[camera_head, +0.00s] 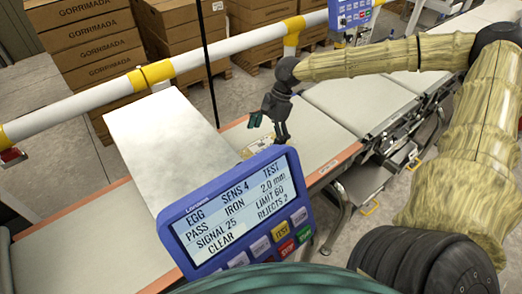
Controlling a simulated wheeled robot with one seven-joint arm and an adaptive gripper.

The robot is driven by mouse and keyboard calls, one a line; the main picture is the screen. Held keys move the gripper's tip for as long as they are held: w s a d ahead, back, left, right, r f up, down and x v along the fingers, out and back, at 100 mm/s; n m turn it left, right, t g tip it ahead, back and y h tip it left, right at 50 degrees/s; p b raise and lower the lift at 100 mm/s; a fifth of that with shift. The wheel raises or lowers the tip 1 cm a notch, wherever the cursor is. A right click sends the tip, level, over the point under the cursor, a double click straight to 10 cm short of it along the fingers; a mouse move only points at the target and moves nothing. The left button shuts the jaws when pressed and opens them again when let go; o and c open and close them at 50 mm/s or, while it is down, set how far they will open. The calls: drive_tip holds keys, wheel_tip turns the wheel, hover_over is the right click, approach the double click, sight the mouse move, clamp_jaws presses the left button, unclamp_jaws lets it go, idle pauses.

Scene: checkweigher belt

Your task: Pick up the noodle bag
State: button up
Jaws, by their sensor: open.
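A pale yellowish packet (258,148), which looks like the noodle bag, lies on the belt just behind the blue display. Its lower part is hidden by the display's top edge. My gripper (268,132) is open above the packet, with its dark fingers pointing down and nothing seen between them. I cannot tell whether a fingertip touches the packet.
A blue display panel (243,214) stands close in front. A pale metal housing (165,135) covers the belt to the left of my gripper. A white and yellow rail (190,63) runs behind. The conveyor belt (352,101) to the right is clear.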

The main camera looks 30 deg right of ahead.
sight(264, 144)
drive_tip(key=shift+s+a+f, duration=0.15)
drive_tip(key=shift+s+f, duration=0.05)
drive_tip(key=shift+f, duration=0.15)
drive_tip(key=p+x, duration=0.1)
drive_tip(key=x, duration=0.1)
drive_tip(key=shift+s+a+f+p, duration=0.1)
drive_tip(key=shift+s+f+p, duration=0.1)
drive_tip(key=shift+f+p, duration=0.15)
drive_tip(key=shift+x, duration=0.9)
drive_tip(key=c, duration=1.3)
drive_tip(key=shift+c, duration=0.6)
drive_tip(key=shift+r, duration=0.2)
